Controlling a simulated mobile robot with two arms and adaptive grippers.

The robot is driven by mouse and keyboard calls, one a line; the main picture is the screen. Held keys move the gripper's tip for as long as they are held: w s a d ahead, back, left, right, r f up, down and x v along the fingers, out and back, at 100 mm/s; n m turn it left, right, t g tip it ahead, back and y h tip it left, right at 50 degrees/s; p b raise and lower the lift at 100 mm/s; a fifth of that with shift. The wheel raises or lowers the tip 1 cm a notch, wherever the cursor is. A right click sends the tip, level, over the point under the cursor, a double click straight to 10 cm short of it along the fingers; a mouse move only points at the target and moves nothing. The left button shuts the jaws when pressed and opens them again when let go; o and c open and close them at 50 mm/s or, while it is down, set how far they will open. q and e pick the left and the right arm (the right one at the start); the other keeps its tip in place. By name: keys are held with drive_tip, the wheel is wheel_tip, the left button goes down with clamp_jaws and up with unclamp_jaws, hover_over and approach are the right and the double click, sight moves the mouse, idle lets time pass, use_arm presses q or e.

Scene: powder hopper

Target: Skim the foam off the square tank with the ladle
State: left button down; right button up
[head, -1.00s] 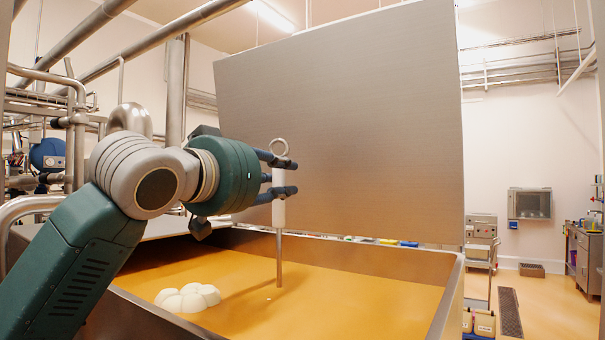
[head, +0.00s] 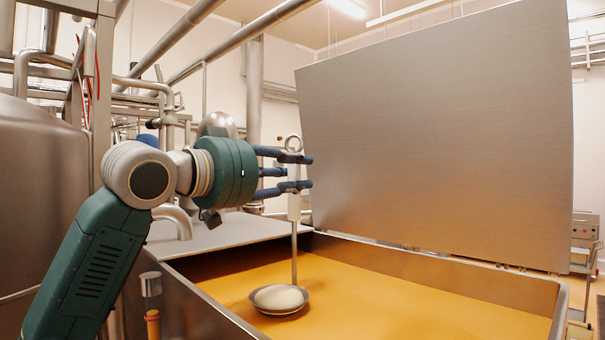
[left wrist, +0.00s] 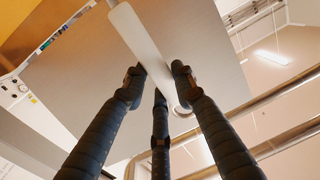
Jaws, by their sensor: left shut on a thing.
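My left gripper (head: 298,172) is shut on the white handle of the ladle (head: 294,207) and holds it upright over the square tank (head: 215,312). The ladle's thin rod runs down to a round, shallow metal bowl near the yellow liquid. White foam (head: 279,296) sits heaped in the bowl. I cannot tell whether the bowl touches the liquid. In the left wrist view the dark fingers close around the white handle (left wrist: 138,42). No other foam shows on the visible liquid; the tank's near part is cut off. My right gripper is not in view.
A large grey panel (head: 440,130) stands upright behind the tank. A flat metal cover (head: 215,233) lies at the tank's back left. A large steel vessel (head: 40,190) and pipes fill the left side. The liquid to the right of the ladle is clear.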

use_arm(q)
wheel_tip(320, 180, up, 8)
drive_tip(key=p, duration=0.3)
drive_tip(key=shift+s+d+r, duration=0.1)
drive_tip(key=shift+d+r, duration=0.05)
drive_tip(key=shift+r, duration=0.8)
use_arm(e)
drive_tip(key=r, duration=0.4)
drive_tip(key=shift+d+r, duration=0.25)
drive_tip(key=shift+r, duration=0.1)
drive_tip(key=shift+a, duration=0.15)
